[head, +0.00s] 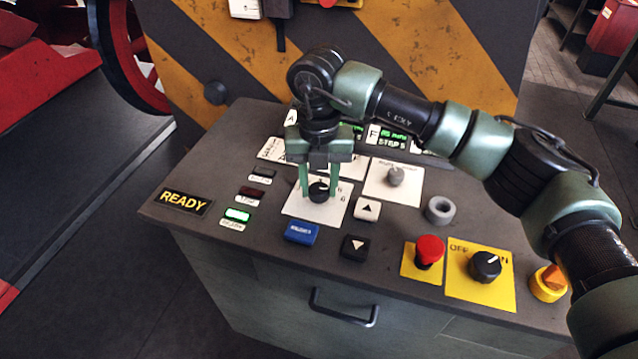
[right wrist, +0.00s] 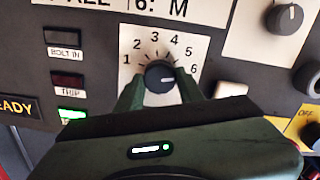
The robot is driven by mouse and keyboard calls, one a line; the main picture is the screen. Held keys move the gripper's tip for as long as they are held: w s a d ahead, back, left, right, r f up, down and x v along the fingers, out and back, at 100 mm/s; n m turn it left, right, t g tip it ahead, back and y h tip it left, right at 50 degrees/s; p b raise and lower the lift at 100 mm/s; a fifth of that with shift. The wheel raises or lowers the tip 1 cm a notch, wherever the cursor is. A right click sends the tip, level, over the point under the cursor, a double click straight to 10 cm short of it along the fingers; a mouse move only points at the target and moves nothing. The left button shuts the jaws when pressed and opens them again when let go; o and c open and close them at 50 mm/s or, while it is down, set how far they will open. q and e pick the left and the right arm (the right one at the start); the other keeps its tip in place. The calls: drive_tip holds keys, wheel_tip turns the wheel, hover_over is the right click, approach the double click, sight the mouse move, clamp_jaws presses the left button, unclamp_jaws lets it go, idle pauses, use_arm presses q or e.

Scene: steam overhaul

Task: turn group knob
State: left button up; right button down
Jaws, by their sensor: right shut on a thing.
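The group knob (head: 319,191) is a small black round knob on a white plate on the sloped console top. In the right wrist view the knob (right wrist: 160,74) is ringed by numbers 1 to 6, and its white mark points right, near the 6. My right gripper (head: 319,188) comes down from above with its two green fingers on either side of the knob. In the right wrist view the right gripper (right wrist: 160,88) is shut on the knob. My left gripper is in neither view.
A grey knob (head: 396,176) stands on a plate to the right. Arrow buttons (head: 367,209), a blue button (head: 301,232), a red mushroom button (head: 430,250) and an OFF/ON switch (head: 485,265) lie nearby. The striped panel (head: 400,50) rises behind the console.

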sight(319, 189)
drive_tip(key=shift+w+r, duration=0.1)
drive_tip(key=shift+r, duration=0.05)
drive_tip(key=c, duration=0.9)
unclamp_jaws()
wheel_tip(319, 189, up, 8)
drive_tip(key=shift+f+b, duration=0.15)
drive_tip(key=shift+b, duration=0.4)
